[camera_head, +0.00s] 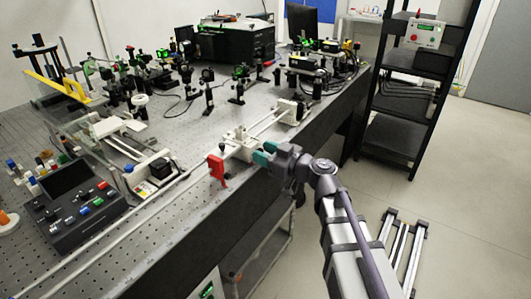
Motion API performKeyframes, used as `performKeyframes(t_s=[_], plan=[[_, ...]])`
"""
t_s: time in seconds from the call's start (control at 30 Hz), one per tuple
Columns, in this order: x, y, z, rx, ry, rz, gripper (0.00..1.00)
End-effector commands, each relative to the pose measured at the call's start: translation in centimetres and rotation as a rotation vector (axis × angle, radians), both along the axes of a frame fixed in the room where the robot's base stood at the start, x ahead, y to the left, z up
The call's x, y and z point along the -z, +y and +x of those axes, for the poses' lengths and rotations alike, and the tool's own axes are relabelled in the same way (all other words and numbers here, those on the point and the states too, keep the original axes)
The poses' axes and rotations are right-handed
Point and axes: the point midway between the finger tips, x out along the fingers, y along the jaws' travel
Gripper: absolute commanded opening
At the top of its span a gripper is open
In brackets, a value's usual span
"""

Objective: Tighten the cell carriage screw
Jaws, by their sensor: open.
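My gripper (264,152) has teal fingertips and is open, at the bench's front edge. Its fingers point left toward a pale carriage block (238,139) that sits on a pair of thin rails (268,121). The fingertips are close to the block's right side; I cannot tell if they touch it. The carriage screw cannot be made out at this size; the fingers may hide it. A red part (217,170) hangs at the bench edge just left of the gripper.
A control box (70,205) with coloured buttons stands at front left. Optics on posts (208,90) fill the perforated bench behind the carriage. A pale end block (291,111) closes the rails at right.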

Motion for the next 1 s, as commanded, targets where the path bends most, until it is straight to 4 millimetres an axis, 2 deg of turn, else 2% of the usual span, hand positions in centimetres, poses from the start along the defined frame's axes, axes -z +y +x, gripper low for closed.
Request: performKeyframes(t_s=[0.1,0.57,1.0], plan=[[0.0,-0.04,-0.03,0.0,0.0,0.0,0.43],[0.0,-0.07,-0.04,0.0,0.0,0.0,0.0],[0.01,-0.08,-0.04,0.0,0.049,0.033,0.0]])
